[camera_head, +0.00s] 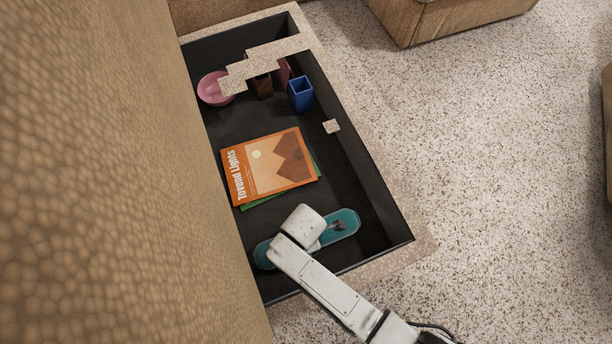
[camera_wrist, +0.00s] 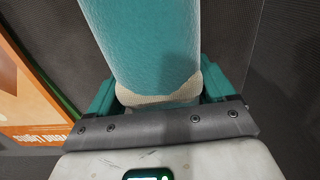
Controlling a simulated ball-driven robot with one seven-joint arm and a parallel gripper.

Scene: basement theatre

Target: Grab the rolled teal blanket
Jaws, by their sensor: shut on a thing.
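The rolled teal blanket (camera_head: 343,224) lies at the near end of a dark, sunken box in the head view, with my white arm across its middle. In the wrist view the blanket (camera_wrist: 145,45) runs up from between the teal fingers of my gripper (camera_wrist: 160,92), with a beige band around it at the fingers. My gripper is shut on the blanket, one finger on each side. In the head view the fingertips are mostly hidden by the wrist. I cannot tell whether the blanket touches the box floor.
The dark box (camera_head: 240,126) has a speckled rim. An orange book (camera_head: 268,167) lies on a green one (camera_head: 266,197) beside the blanket. A pink bowl (camera_head: 209,90) and a blue cup (camera_head: 300,93) stand farther back. A brown sofa-like block (camera_head: 100,180) borders the left; speckled carpet is open at right.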

